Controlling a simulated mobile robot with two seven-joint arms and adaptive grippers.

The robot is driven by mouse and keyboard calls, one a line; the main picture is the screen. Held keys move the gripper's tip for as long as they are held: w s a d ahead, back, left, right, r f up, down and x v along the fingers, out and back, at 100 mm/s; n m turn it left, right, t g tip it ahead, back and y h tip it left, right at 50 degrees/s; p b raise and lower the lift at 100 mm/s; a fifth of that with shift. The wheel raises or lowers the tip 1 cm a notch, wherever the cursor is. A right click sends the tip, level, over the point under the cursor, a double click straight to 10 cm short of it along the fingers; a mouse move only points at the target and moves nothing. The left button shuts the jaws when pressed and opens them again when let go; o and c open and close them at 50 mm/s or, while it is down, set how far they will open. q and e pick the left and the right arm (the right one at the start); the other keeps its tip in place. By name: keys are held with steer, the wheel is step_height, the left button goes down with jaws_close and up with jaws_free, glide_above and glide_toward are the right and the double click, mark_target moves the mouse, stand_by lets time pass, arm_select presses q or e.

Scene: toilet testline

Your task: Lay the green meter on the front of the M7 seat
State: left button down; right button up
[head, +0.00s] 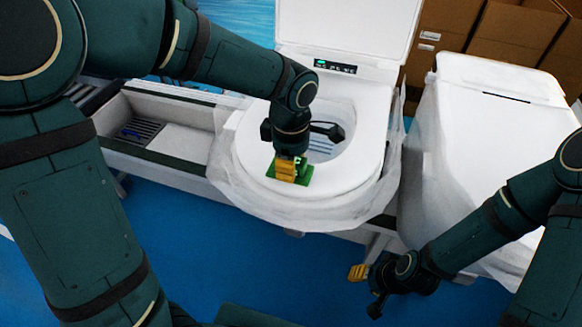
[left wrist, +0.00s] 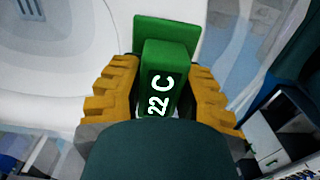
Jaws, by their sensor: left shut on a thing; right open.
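The green meter (left wrist: 165,75) shows "22 C" in white in the left wrist view, with a wider flat green plate at its far end. In the head view the meter (head: 303,172) is at the front rim of the white toilet seat (head: 255,135). My left gripper (head: 286,168) is shut on it, with the yellow fingers on both its sides in the left wrist view (left wrist: 160,90). I cannot tell whether the meter touches the seat. My right gripper (head: 362,274) is open and empty, low over the floor at the right.
The raised lid (head: 345,25) stands behind the seat, and clear plastic wrap (head: 325,215) hangs around the bowl. A white covered unit (head: 480,140) stands at the right, with cardboard boxes (head: 515,35) behind. A grey tray bench (head: 165,135) lies left. The blue floor (head: 190,240) is open in front.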

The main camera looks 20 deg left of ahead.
arm_select(q)
steer(key=shift+f, duration=0.3)
steer(key=shift+f, duration=0.1)
steer(key=c, duration=0.7)
jaws_free()
steer(key=shift+f, duration=0.1)
steer(key=shift+c, duration=0.2)
steer(key=shift+r, duration=0.5)
step_height(320, 180, up, 11)
steer(key=shift+r+p, duration=0.2)
steer(key=shift+p, duration=1.05)
